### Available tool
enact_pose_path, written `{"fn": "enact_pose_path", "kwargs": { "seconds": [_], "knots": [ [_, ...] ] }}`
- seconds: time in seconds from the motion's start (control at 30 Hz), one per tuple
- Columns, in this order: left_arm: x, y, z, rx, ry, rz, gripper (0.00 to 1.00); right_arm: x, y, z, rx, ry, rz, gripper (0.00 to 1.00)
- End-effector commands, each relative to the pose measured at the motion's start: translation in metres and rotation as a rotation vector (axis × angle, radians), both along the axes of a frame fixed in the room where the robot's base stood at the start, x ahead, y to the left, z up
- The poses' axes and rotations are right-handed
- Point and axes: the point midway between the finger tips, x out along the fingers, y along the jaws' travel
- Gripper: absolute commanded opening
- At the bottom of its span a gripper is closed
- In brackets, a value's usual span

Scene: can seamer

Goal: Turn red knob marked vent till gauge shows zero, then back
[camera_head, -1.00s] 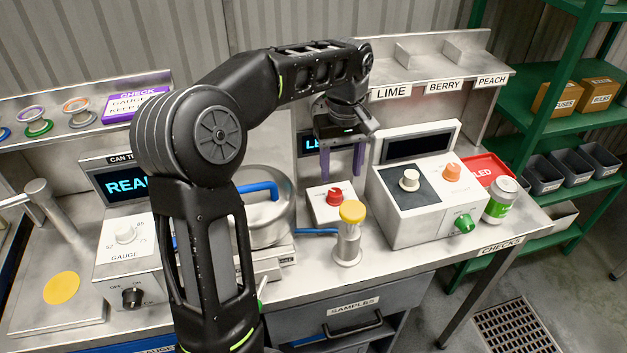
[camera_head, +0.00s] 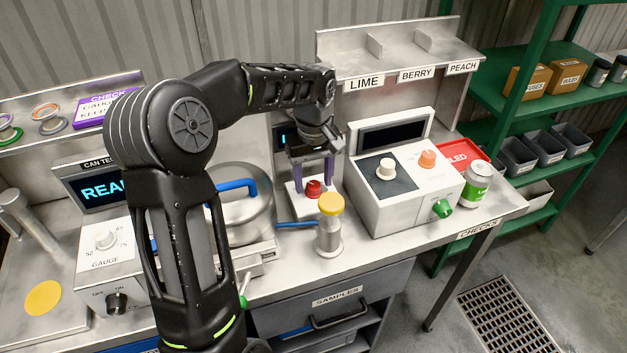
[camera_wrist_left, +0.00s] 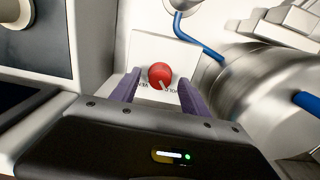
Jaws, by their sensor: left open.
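The red knob (camera_head: 313,188) sits on a small white box (camera_head: 303,205) between the steel pot and the grey-white console. It also shows in the left wrist view (camera_wrist_left: 160,75), with a white pointer line and partly hidden lettering beside it. My left gripper (camera_head: 313,181) is open above the knob, its purple fingers pointing down. In the left wrist view its fingers (camera_wrist_left: 160,88) stand to either side of the knob, apart from it as far as I can tell. The display behind (camera_head: 284,138) is mostly hidden by the gripper. My right gripper is not in view.
A yellow-capped steel cylinder (camera_head: 330,225) stands just in front of the knob box, joined to the pot (camera_head: 240,210) by a blue hose. The console (camera_head: 400,185) is close on the right. A green-labelled can (camera_head: 476,184) stands at the right end of the counter.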

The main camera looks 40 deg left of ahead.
Motion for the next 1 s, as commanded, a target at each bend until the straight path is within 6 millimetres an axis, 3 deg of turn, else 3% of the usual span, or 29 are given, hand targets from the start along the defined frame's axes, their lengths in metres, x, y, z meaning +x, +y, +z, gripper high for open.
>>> {"fn": "enact_pose_path", "kwargs": {
  "seconds": [0.13, 0.4, 1.0],
  "knots": [
    [-0.0004, -0.0006, -0.0107, -0.002, 0.001, -0.001, 0.54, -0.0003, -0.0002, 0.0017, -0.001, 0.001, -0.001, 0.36],
    [-0.0001, -0.0004, -0.0122, -0.001, -0.001, -0.001, 0.54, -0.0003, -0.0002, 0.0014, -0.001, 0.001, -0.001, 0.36],
    [0.0, -0.0004, -0.0118, -0.001, -0.001, 0.0, 0.04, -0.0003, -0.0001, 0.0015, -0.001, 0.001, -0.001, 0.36]
  ]
}}
